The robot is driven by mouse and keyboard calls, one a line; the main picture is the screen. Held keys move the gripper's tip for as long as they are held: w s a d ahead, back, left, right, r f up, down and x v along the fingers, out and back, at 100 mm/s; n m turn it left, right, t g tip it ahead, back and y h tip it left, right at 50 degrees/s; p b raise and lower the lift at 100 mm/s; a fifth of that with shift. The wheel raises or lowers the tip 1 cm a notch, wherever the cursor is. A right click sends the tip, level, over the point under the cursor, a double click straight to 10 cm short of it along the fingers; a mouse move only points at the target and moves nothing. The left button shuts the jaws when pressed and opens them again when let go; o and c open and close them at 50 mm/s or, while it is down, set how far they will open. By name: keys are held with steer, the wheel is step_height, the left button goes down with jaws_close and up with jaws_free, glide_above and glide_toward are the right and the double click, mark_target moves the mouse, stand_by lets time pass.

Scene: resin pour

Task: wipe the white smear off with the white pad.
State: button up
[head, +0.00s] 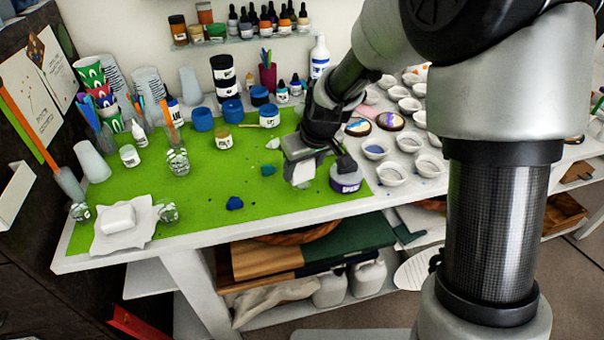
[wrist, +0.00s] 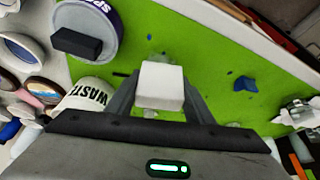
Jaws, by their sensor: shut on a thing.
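My gripper (head: 303,160) is shut on the white pad (head: 302,174), a small white block over the right part of the green mat (head: 205,220). The wrist view shows the pad (wrist: 161,84) between my two fingers, its free end out past them. I cannot tell whether it touches the mat. A pale whitish patch (head: 272,143) lies on the mat to the left of and behind my gripper; it may be the white smear. Any smear directly under the pad is hidden.
A purple-banded jar (head: 346,180) with a dark block on top stands close to the right of my gripper. A dark blue blob (head: 235,203) lies on the mat. White dishes (head: 390,173) fill the right side. The mat's front middle is mostly clear.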

steer(key=shift+r+p, duration=1.7)
steer(key=shift+r, duration=1.05)
steer(key=shift+s, duration=0.1)
